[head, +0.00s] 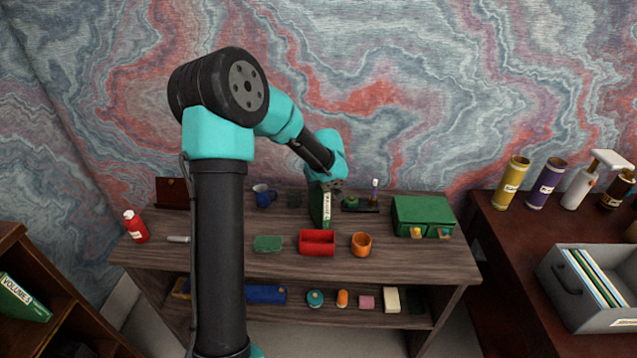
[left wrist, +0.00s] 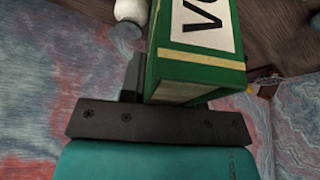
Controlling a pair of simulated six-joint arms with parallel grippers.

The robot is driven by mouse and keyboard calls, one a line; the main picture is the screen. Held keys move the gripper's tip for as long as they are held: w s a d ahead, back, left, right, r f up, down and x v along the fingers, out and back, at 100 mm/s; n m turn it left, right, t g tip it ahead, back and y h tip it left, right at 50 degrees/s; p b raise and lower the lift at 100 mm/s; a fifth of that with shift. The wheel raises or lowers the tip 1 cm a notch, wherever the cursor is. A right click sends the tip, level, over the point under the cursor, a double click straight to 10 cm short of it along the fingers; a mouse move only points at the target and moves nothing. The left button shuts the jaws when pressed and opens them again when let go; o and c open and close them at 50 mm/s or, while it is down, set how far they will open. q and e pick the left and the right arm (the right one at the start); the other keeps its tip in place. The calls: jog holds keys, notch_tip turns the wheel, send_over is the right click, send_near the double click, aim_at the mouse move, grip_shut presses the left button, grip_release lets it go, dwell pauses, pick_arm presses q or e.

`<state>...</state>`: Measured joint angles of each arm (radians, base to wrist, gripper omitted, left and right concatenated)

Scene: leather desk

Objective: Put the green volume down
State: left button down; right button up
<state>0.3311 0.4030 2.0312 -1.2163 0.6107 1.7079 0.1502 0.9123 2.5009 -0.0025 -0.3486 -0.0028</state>
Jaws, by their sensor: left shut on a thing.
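The green volume (head: 319,207) stands upright over the back middle of the wooden desk in the head view, with a white label on its spine. My left gripper (head: 325,185) is at its top and shut on it. In the left wrist view the green volume (left wrist: 195,50) fills the space ahead of the gripper, with gold bands and a white label showing. Whether its lower end touches the desk cannot be told. My right gripper is not in view.
A green box (head: 422,215) stands to the right, a blue mug (head: 263,196) to the left. Another green volume (head: 22,298) lies on the shelf at far left.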

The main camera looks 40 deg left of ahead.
pick_arm(q)
jog(key=shift+f, duration=0.1)
jog(key=c, duration=0.8)
grip_release()
jog(key=shift+c, duration=0.2)
jog(key=v, duration=1.2)
jog(key=shift+o, duration=0.3)
